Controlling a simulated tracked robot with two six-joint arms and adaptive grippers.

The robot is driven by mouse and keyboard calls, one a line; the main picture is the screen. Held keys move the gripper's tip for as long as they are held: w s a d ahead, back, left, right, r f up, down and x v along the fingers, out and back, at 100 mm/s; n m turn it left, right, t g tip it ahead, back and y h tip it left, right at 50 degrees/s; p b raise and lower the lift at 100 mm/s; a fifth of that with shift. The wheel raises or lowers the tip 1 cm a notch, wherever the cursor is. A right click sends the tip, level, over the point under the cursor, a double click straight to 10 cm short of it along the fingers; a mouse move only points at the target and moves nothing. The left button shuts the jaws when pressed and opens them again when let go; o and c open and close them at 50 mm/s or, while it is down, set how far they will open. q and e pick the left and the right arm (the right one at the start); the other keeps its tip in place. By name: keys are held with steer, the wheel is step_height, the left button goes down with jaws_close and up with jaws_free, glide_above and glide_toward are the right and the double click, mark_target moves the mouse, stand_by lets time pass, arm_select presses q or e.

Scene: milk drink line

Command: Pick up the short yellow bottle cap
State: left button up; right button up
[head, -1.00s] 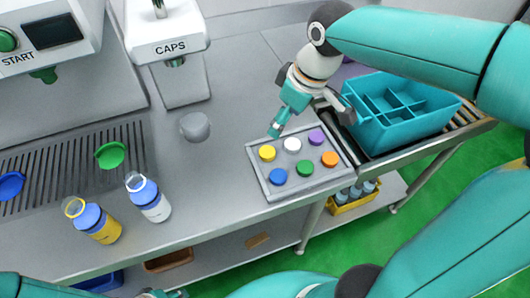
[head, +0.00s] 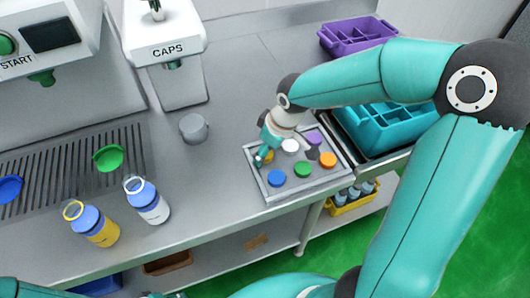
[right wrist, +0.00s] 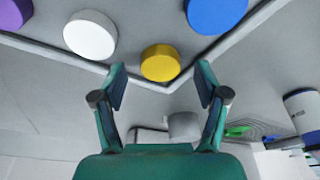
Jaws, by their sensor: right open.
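The short yellow bottle cap (right wrist: 160,63) sits in the corner of the grey cap tray (right wrist: 240,35), in line with the gap between my right gripper's fingers (right wrist: 161,82) in the right wrist view. The fingers are apart with nothing between them, and the cap lies just beyond their tips. In the head view my right gripper (head: 262,157) is over the tray's left side and mostly hides the yellow cap (head: 269,155). Only a sliver of what seems to be my left gripper (head: 165,295) shows at the bottom edge; its jaws cannot be made out.
White (head: 290,147), purple (head: 314,137), blue (head: 276,178), green (head: 303,169) and orange (head: 328,159) caps share the tray. A grey cup (head: 194,128) stands to its left. Yellow (head: 97,228) and white (head: 150,207) bottles stand near the front edge. A teal crate (head: 385,135) is at right.

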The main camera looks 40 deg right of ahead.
steer(key=shift+w+a+f, duration=0.1)
steer(key=shift+f, duration=0.4)
steer(key=c, duration=0.8)
steer(key=shift+r, duration=0.15)
steer(key=shift+c, duration=0.2)
